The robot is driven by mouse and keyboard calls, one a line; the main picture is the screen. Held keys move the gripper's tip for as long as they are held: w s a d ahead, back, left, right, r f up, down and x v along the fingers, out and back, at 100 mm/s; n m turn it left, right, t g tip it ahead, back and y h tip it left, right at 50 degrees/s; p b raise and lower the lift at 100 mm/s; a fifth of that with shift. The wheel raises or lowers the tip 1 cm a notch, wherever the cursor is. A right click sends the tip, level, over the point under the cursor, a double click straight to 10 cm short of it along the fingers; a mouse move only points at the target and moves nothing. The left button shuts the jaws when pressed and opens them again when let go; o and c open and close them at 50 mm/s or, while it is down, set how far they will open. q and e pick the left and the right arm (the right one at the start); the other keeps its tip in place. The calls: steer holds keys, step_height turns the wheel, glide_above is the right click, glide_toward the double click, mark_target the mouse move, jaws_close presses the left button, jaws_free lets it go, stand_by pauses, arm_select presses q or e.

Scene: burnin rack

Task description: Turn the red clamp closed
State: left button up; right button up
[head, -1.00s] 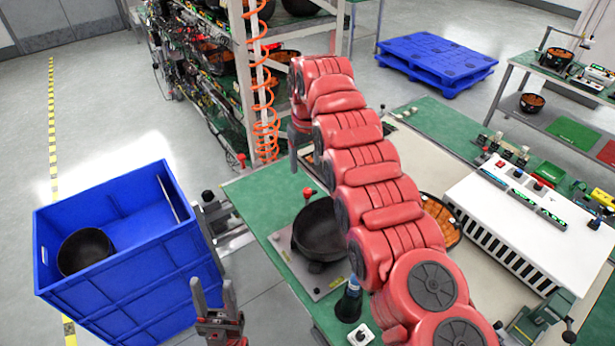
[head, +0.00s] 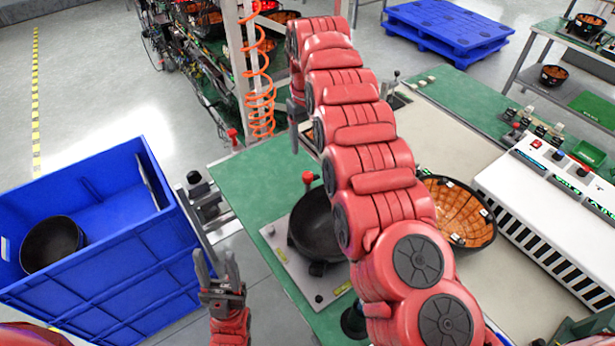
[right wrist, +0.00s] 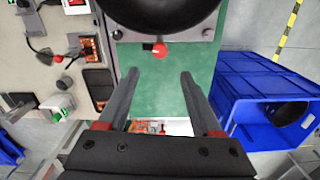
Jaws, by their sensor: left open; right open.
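The red clamp shows as a red knob (head: 308,177) at the far edge of a metal plate (head: 278,238), beside a black bowl (head: 318,225). In the right wrist view the red knob (right wrist: 159,50) lies ahead of my fingertips, against the plate's edge. My right gripper (head: 296,135) points down beyond the clamp, mostly hidden by its own arm. In the right wrist view the right gripper (right wrist: 157,82) is open and empty, apart from the knob. My left gripper (head: 218,272) is open and empty between the blue crate and the workbench.
A blue crate (head: 105,262) with a black bowl (head: 54,243) stands at the left. The green workbench (head: 245,185) has clear room left of the plate. An orange-lined bowl (head: 458,212) and a white box (head: 545,225) are at the right. An orange coiled hose (head: 260,90) hangs behind.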

steer(key=p, duration=0.3)
glide_above(308, 174)
steer(key=f, duration=0.4)
steer(key=shift+s+f, duration=0.15)
steer(key=shift+s, duration=0.1)
steer(key=f, duration=0.5)
steer(key=shift+w+f+p, duration=0.25)
steer(key=shift+f+p, duration=0.05)
steer(key=shift+f, duration=0.5)
jaws_close()
